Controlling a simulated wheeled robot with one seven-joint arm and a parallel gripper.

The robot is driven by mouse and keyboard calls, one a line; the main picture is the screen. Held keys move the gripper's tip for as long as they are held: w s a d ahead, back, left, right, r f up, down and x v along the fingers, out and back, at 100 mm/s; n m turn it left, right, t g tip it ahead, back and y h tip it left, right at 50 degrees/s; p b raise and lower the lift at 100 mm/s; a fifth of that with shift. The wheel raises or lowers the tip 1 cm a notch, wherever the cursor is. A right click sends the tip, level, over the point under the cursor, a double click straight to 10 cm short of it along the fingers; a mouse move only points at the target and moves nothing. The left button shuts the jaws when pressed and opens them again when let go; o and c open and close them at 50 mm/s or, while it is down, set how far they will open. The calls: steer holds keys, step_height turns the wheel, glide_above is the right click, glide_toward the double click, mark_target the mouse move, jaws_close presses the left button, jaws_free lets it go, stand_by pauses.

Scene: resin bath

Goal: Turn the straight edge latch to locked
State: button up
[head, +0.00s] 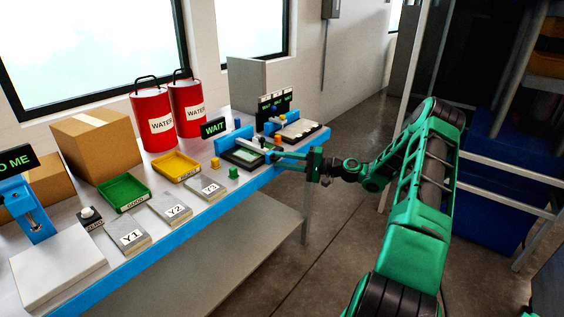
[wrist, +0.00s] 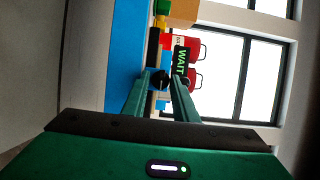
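A fixture with blue ends and a pale plate in a dark frame (head: 243,156) stands near the front edge of the bench, beside the WAIT sign (head: 213,127). My gripper (head: 270,154) reaches in from the right, its two green fingers pointing at the fixture's right side. In the wrist view the fingers (wrist: 161,76) are apart, with a small dark round knob (wrist: 160,79) showing between their tips. It may be the straight edge latch; its setting is not readable. I cannot tell whether the fingers touch it.
A second fixture (head: 300,130) stands just behind. Red WATER cans (head: 152,122) stand behind.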

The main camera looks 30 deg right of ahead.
steer(key=v, duration=1)
steer(key=shift+s+d, duration=0.25)
steer(key=shift+d, duration=0.05)
steer(key=shift+a, duration=0.1)
steer(key=s+a+n+g+h, duration=0.4)
steer(key=s+a+g+h, duration=0.15)
steer(key=a+g, duration=0.5)
steer(key=s+a+r+g+h, duration=0.1)
steer(key=s+r+h, duration=0.1)
steer(key=s, duration=0.9)
steer(key=s+a+r+h, duration=0.2)
steer(key=s+r, duration=0.3)
steer(key=s, duration=0.6)
steer(key=s+a+r+g+h, duration=0.1)
steer(key=s+a+r+h, duration=0.1)
steer(key=s, duration=0.9)
steer(key=shift+s+r+m+g, duration=0.2)
steer(key=shift+r+m+g, duration=0.2)
steer(key=shift+r, duration=0.4)
